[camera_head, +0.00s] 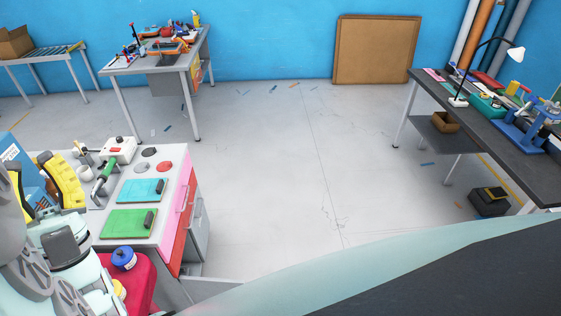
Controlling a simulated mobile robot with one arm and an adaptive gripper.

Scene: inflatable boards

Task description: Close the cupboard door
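The cupboard is the unit under the white-topped workbench (168,214) at the left. It has a pink front (183,190) and a red front (181,232) with handles. A grey panel with a handle (199,226) stands out to the right of the red front. It looks like the cupboard door standing open, but its hinge and the inside are hidden. A pale flat piece (207,288) shows low beside it; I cannot tell whether it is part of the cupboard. Pale and grey links of my arm fill the lower left corner. I cannot make out my gripper's fingers.
Green (128,223) and teal (141,190) boards lie on the workbench. A blue round container (123,258) is by a red surface (140,280). Grey floor (290,170) is clear in the middle. A dark-topped table (480,125) stands right, another table (160,62) behind.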

